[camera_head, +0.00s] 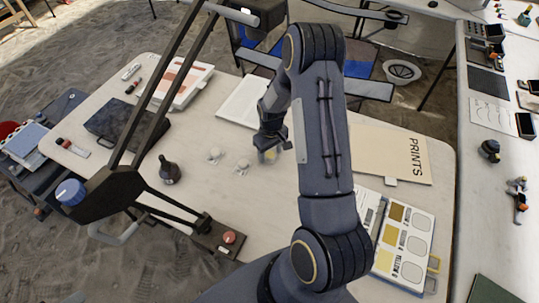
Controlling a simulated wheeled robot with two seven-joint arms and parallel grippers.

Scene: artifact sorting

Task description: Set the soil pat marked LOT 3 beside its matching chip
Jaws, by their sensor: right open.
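My right gripper (271,149) is open, pointing down over the middle of the table. A small yellowish pat (269,157) lies at or just below its fingertips; I cannot tell whether they touch. Two pale small pats, one (214,155) to the left and one (241,168) nearer the front, lie on the bare table. Lot marks are too small to read. The chip card (418,222) lies at the front right, with ochre and yellow chips beside pale ovals; my right arm stands close to its left side. My left gripper is not in view.
A dark jointed lamp-like stand (115,190) crosses the left of the table. A dark bottle (169,170) stands beside it. A PRINTS folder (398,155) lies behind the chip card. A white sheet (243,101) lies behind the gripper.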

